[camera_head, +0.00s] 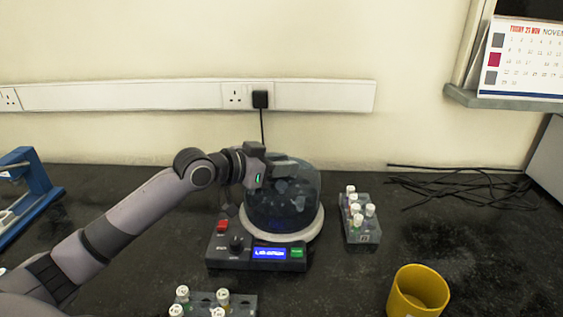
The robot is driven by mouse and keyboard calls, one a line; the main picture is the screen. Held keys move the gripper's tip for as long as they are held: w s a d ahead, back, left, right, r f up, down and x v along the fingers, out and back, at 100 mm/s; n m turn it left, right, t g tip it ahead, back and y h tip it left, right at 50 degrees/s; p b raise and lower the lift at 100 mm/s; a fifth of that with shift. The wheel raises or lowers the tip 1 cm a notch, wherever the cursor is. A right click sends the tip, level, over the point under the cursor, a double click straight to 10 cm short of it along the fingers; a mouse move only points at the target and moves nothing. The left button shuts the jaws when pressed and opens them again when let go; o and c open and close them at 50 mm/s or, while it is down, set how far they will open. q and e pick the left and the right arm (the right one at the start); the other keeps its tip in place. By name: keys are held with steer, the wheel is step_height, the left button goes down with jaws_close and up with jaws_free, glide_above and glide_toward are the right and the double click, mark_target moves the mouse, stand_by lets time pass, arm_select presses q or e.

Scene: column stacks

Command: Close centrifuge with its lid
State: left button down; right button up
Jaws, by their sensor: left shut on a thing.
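The centrifuge has a dark base with a lit blue display (269,254), a red button, a black knob and a pale round rim (313,229). Its lid (300,203), a dark see-through dome, is over the rim, with tubes or rotor parts dimly visible through it. I cannot tell whether the lid's lower edge touches the rim all the way round. My left gripper (285,165) reaches in from the left and is shut on the lid near its top. The fingertips are partly hidden. My right gripper is not in view.
A rack of white-capped tubes (361,231) stands right of the centrifuge, another (240,302) in front. A yellow cup (418,292) is at the front right. Black cables (465,185) lie at the back right. A blue frame (36,190) is at the far left.

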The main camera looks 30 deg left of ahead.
arm_select(q)
steer(key=shift+f, duration=0.6)
steer(key=shift+c, duration=1.3)
jaws_free()
steer(key=shift+r, duration=0.1)
steer(key=shift+r+p, duration=2.75)
steer(key=shift+r, duration=0.15)
